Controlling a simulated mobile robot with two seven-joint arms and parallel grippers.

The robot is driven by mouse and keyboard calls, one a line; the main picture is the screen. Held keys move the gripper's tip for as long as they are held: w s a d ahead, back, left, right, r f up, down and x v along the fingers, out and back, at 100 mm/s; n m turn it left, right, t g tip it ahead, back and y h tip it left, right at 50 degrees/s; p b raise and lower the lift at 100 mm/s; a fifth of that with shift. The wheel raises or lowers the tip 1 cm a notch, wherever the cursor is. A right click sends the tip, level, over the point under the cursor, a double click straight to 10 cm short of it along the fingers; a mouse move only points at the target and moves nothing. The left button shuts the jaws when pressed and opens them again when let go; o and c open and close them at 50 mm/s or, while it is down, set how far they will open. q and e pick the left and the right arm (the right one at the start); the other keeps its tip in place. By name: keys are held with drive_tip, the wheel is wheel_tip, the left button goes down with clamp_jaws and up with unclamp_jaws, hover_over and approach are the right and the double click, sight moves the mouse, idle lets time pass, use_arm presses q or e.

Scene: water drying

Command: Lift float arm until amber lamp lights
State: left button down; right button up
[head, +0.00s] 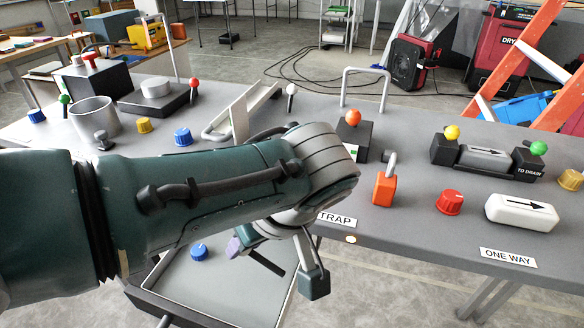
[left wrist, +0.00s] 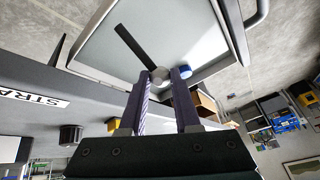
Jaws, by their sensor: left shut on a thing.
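My left gripper (head: 240,243) reaches down past the table's front edge, over the open tray; its arm hides part of the scene. In the left wrist view its purple-grey fingers (left wrist: 162,80) are shut on the round grey end of the float arm (left wrist: 133,46). The black rod of the float arm also shows in the head view (head: 267,264), above the tray and beside the gripper. A small round amber lamp (head: 350,239) sits on the table's front edge. It looks pale amber; I cannot tell if it is lit. My right gripper is not in view.
The tray (head: 150,300) below the table edge holds a blue knob (head: 199,253). On the table (head: 400,225) stand an orange padlock-like block (head: 384,189), a red knob (head: 450,202) and a white one-way block (head: 521,212). A metal cup (head: 95,118) stands at left.

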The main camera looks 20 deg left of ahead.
use_arm(q)
drive_tip(key=shift+d+r, duration=0.1)
idle(0.5)
drive_tip(key=c, duration=0.6)
unclamp_jaws()
drive_tip(key=shift+c, duration=0.2)
drive_tip(key=p+v, duration=0.3)
drive_tip(key=v, duration=0.7)
drive_tip(key=shift+d+p, duration=0.2)
drive_tip(key=shift+p, duration=0.1)
